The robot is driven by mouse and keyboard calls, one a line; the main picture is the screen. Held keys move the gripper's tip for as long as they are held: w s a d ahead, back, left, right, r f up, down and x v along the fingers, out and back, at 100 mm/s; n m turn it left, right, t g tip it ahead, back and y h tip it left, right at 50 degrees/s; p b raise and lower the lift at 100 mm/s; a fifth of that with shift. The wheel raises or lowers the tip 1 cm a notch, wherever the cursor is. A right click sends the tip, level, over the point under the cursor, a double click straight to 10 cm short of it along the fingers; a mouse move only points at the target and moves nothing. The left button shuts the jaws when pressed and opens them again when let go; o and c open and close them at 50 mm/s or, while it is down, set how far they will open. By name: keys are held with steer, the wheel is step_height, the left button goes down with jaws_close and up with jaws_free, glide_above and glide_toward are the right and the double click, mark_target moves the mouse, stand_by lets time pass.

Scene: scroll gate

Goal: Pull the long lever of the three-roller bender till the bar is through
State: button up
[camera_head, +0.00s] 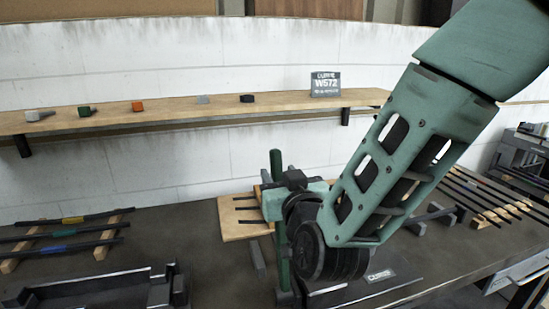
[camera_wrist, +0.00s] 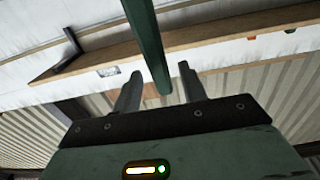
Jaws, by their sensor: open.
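A green upright lever (camera_head: 281,240) rises from the bench in the middle of the head view, its top (camera_head: 276,160) standing clear above my gripper. In the wrist view the lever (camera_wrist: 148,40) comes down between the two fingers. My gripper (camera_wrist: 160,72) is open, with one finger on each side of the lever; I cannot tell whether either finger touches it. In the head view my gripper (camera_head: 278,187) is beside the lever's upper part. My arm hides most of the bender. A thin bar (camera_head: 385,290) shows low on the bench; I cannot tell whether it is in the rollers.
Bars with coloured bands lie on wooden rests (camera_head: 62,235) at left. A dark trough (camera_head: 95,292) stands front left. A wooden board (camera_head: 237,215) with dark rods is behind the lever. More bars lie on a rack (camera_head: 490,212) at right. A shelf (camera_head: 180,110) runs along the wall.

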steer(key=shift+p+x, duration=0.5)
steer(key=shift+x, duration=1.75)
jaws_close()
